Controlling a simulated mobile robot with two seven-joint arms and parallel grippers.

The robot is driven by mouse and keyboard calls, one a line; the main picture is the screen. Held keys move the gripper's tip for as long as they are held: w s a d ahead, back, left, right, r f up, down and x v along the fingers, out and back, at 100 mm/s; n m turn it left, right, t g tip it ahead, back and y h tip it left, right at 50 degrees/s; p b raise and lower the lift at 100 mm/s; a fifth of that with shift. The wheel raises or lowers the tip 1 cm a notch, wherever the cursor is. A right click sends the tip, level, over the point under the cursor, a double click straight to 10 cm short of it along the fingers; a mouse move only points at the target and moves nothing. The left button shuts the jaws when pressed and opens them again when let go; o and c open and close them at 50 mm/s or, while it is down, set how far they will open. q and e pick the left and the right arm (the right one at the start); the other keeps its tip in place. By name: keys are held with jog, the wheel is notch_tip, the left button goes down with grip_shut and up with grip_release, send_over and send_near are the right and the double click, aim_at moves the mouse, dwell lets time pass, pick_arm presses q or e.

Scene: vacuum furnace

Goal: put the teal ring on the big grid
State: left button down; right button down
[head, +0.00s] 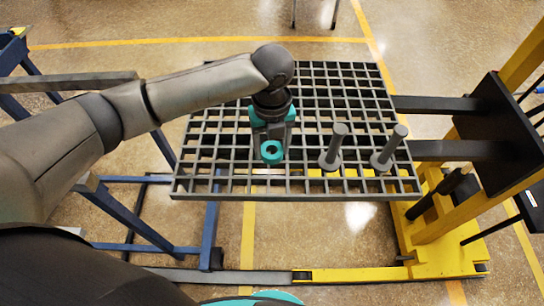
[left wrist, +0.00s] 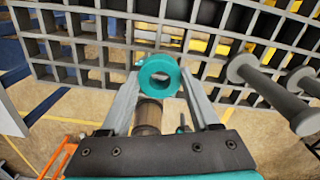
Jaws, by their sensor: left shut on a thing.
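The teal ring (head: 271,159) is a thick, short ring held between the fingertips of my left gripper (head: 271,146). The left wrist view also shows the ring (left wrist: 158,63) between the two grey fingers of the gripper (left wrist: 161,77), with its hole open to view. The big grid (head: 222,184) is a dark grey lattice spanning the middle of the head view, and its bars (left wrist: 95,50) cross the top of the wrist view. The ring shows over the grid's middle; I cannot tell whether it touches the bars. My right gripper is out of view.
Two grey posts with round bases (head: 334,148) (head: 388,150) stand on the grid, right of the ring. Grey forks (head: 440,104) of a yellow lift (head: 440,225) reach the grid's right side. A blue frame (head: 130,217) stands left. The grid's left part is bare.

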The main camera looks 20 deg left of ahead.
aim_at(272, 167)
pick_arm(q)
jog(key=shift+f, duration=2.25)
jog(key=shift+f, duration=0.15)
jog(key=shift+c, duration=0.6)
grip_release()
notch_tip(272, 167, up, 12)
jog(key=shift+p, duration=0.3)
